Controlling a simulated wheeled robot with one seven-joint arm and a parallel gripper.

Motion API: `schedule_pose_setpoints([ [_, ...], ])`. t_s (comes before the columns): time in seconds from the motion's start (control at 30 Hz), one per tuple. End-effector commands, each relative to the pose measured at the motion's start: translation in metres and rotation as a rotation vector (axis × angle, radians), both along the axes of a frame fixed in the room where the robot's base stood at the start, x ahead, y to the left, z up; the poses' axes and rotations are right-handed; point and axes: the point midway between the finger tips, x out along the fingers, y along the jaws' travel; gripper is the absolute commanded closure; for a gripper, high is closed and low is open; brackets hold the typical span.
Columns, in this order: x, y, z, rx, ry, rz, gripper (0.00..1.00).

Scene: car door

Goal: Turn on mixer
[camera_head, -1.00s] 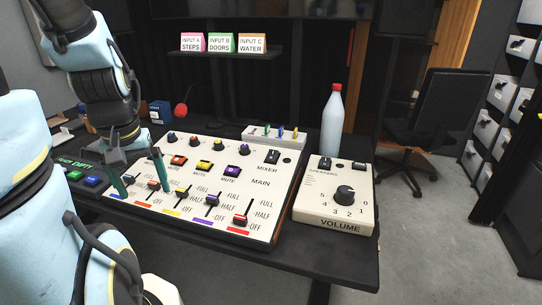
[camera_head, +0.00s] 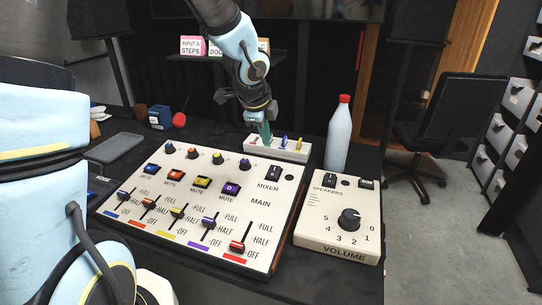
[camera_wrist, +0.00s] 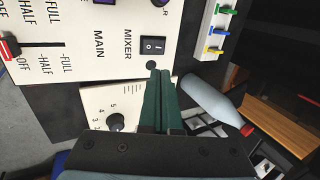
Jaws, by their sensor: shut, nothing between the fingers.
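The mixer (camera_head: 180,222) is a large white panel with colored knobs, mute buttons and several sliders. Its black rocker switch (camera_head: 272,172), labelled MIXER, sits at the upper right and also shows in the wrist view (camera_wrist: 153,46). A dark round indicator (camera_wrist: 151,66) is beside the switch. My gripper (camera_head: 266,142) is shut and empty, above the back right part of the mixer near the switch. In the wrist view its green fingertips (camera_wrist: 160,74) are together, pointing toward the indicator and switch. I cannot tell their exact height above the panel.
A white volume box (camera_head: 340,222) with a black dial stands right of the mixer. A white strip with colored plugs (camera_head: 290,149) lies behind the mixer, close to my fingers. A bottle with a red cap (camera_head: 339,135) stands behind the volume box. Label cards (camera_head: 194,46) stand on a shelf.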

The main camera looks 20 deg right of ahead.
Motion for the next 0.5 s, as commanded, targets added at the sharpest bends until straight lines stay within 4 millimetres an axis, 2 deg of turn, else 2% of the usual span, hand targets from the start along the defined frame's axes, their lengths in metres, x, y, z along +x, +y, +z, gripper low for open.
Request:
schedule_pose_setpoints([
  [0.37, -0.001, -0.004, -0.001, 0.003, -0.006, -0.022, 1.00],
  [0.5, 0.002, -0.007, -0.012, 0.003, -0.005, -0.021, 1.00],
])
